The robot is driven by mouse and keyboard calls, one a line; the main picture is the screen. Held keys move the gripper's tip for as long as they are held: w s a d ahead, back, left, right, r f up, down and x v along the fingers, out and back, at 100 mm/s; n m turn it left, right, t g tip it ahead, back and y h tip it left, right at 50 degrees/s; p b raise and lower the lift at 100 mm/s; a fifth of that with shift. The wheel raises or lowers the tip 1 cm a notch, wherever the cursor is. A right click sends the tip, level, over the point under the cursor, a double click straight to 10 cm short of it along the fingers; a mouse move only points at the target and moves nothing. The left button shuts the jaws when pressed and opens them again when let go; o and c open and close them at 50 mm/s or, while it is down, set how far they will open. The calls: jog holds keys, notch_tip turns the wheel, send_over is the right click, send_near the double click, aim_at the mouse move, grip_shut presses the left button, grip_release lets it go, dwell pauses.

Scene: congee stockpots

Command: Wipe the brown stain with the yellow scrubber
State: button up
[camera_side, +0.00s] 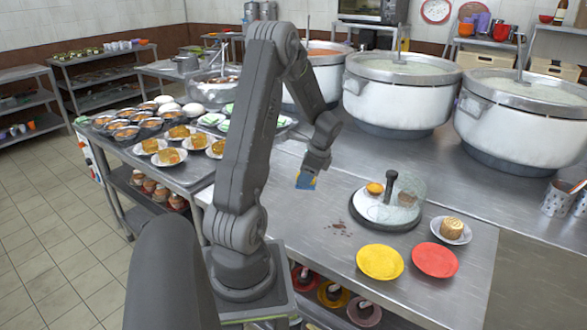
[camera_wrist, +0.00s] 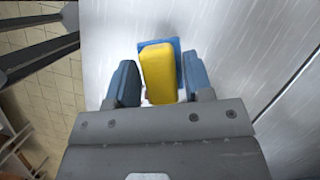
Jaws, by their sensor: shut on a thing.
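My gripper (camera_side: 310,170) is shut on the yellow scrubber and holds it above the steel counter. The scrubber (camera_wrist: 160,73) has a yellow body and a blue part that shows beyond it in the wrist view, between my two fingers (camera_wrist: 158,85). In the side view the scrubber (camera_side: 306,181) is small and partly hidden by the fingers. The brown stain (camera_side: 340,229) is a patch of small spots on the counter, lower right of the scrubber in the side view. My gripper is apart from it. The stain does not show in the wrist view.
A round stand with a clear dome (camera_side: 409,190) is right of the stain. A yellow plate (camera_side: 380,262), a red plate (camera_side: 435,260) and a small plate with a pastry (camera_side: 452,230) lie nearby. Large stockpots (camera_side: 400,97) line the back. Filled trays (camera_side: 190,172) are at left.

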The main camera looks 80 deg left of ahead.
jog(key=w+d+f+n+h, duration=0.2)
jog(key=w+d+n, duration=0.3)
jog(key=d, duration=0.1)
jog(key=shift+g, duration=0.4)
jog(key=shift+a+f, duration=0.15)
jog(key=shift+f, duration=2.9)
jog(key=shift+w+d+f, duration=0.2)
jog(key=shift+w+f, duration=0.05)
jog(key=shift+f, duration=0.2)
jog(key=shift+w+d+f, duration=0.2)
jog(key=shift+f, duration=0.2)
jog(key=shift+c, duration=0.2)
jog(key=shift+w+d, duration=3.15)
jog(key=shift+d, duration=0.05)
jog(key=shift+s+a, duration=3.6)
jog(key=shift+w+a, duration=0.2)
jog(key=shift+a, duration=0.1)
jog(key=shift+w+d, duration=3.45)
jog(key=shift+w, duration=0.1)
jog(key=shift+s+a, duration=3.5)
jog(key=shift+s, duration=0.05)
notch_tip(320, 180, up, 8)
